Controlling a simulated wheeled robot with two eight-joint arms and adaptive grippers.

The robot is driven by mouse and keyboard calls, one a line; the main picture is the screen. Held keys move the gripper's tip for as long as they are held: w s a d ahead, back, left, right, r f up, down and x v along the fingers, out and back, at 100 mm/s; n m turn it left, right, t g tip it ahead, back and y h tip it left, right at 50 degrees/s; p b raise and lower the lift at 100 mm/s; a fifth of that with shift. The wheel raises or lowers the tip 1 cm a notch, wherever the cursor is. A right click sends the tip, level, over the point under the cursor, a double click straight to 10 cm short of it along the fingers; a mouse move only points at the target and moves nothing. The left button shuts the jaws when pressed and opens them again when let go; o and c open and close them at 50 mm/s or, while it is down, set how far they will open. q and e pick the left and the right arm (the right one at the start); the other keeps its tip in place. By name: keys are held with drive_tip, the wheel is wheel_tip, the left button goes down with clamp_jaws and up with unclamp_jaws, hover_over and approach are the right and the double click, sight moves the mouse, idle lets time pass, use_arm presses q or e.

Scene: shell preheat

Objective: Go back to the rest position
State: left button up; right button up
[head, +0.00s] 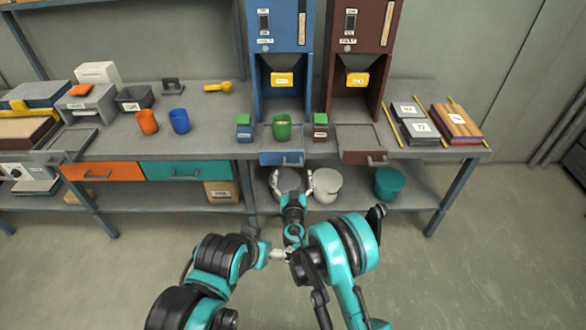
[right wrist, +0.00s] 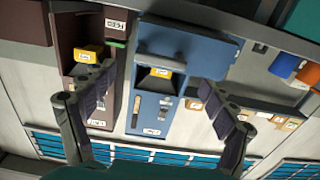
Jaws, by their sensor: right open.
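My right gripper (head: 292,175) is in front of the shelf table, below the blue dispenser's drawer, with its fingers spread and nothing between them. In the right wrist view the two fingers (right wrist: 155,90) are wide apart with empty space between them. The blue dispenser (right wrist: 165,95) and the brown one show upside down beyond them. My left arm comes in from the lower left. What seems to be its gripper (head: 279,253) is small and partly hidden beside my right arm, so its jaws cannot be read.
A green cup (head: 282,131) with something in it stands at the blue dispenser (head: 258,95). The brown dispenser (head: 373,20) is right of it. Orange (head: 147,122) and blue (head: 179,121) cups stand left. A white bin (head: 327,185) and teal bin (head: 389,184) are on the lower shelf.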

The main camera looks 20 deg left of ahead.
drive_tip(key=shift+v, duration=1.05)
drive_tip(key=w+d+r+m+g+h, duration=0.1)
drive_tip(key=w+d+r+m+h, duration=0.2)
drive_tip(key=d+r, duration=0.75)
drive_tip(key=s+d+r+m+g+h, duration=0.1)
drive_tip(key=s+d+r+g+h, duration=0.15)
drive_tip(key=d, duration=0.55)
drive_tip(key=s+d+r+g+h, duration=0.1)
drive_tip(key=s+d+r+h, duration=0.2)
drive_tip(key=d, duration=0.6)
drive_tip(key=s+d+f+g+y, duration=0.1)
drive_tip(key=s+d+g, duration=0.1)
drive_tip(key=s, duration=0.8)
drive_tip(key=s+d+f+g+y, duration=0.1)
drive_tip(key=s+d, duration=0.3)
drive_tip(key=s, duration=0.6)
drive_tip(key=s+d+f+g+y, duration=0.1)
drive_tip(key=s+d+g, duration=0.2)
drive_tip(key=s, duration=0.7)
drive_tip(key=shift+s+d+f+n, duration=0.2)
drive_tip(key=shift+d+f+n, duration=0.15)
drive_tip(key=shift+d+n, duration=0.05)
